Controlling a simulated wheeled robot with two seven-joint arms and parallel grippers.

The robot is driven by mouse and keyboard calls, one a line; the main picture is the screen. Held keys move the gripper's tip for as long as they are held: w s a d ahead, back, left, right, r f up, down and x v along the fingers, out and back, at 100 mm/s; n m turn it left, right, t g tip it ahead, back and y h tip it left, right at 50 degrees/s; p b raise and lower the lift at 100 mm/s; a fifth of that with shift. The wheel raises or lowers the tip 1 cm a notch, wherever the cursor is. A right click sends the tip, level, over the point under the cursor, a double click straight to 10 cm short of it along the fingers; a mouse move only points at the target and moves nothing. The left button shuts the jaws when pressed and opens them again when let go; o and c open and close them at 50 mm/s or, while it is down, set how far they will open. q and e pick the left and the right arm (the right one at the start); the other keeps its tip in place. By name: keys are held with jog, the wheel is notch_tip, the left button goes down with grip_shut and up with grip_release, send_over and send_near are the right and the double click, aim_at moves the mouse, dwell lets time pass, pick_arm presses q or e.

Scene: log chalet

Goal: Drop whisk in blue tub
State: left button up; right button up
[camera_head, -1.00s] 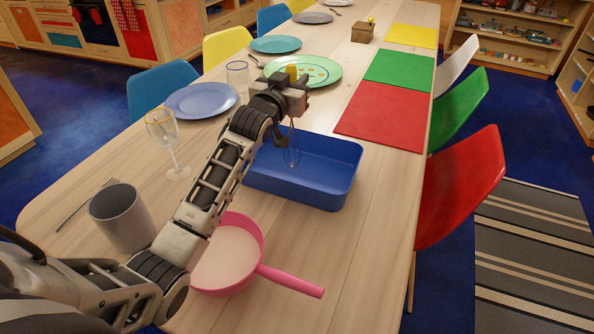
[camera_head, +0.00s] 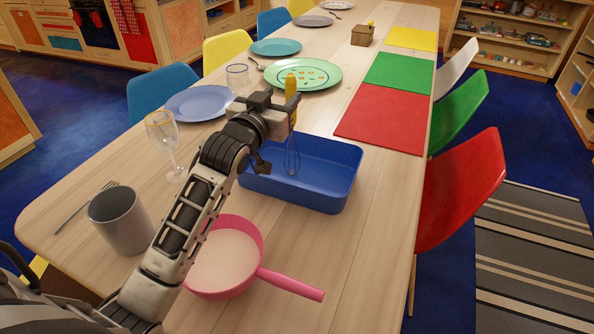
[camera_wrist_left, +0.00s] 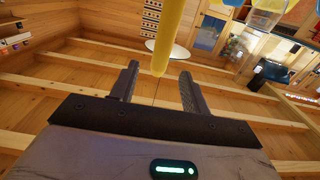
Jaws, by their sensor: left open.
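The whisk has a yellow handle (camera_head: 291,87) and thin wire loops (camera_head: 292,158). It is upright, wires down, with the loops within the outline of the blue tub (camera_head: 320,195) in the head view. I cannot tell whether the wires touch the tub floor. My left gripper (camera_head: 290,113) is above the tub, open, at the whisk's handle. In the left wrist view the yellow handle (camera_wrist_left: 167,38) shows between the two spread fingers (camera_wrist_left: 160,85), with a gap on each side. My right gripper is out of view.
A pink pan (camera_head: 228,262) stands in front of the tub, its handle pointing right. A grey cup (camera_head: 120,220) and a wine glass (camera_head: 166,145) are to the left. Plates, including a green one (camera_head: 303,74), lie behind. A red mat (camera_head: 382,118) lies behind right.

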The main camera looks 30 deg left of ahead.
pick_arm(q)
jog(key=s, duration=0.8)
jog(key=shift+d, duration=0.25)
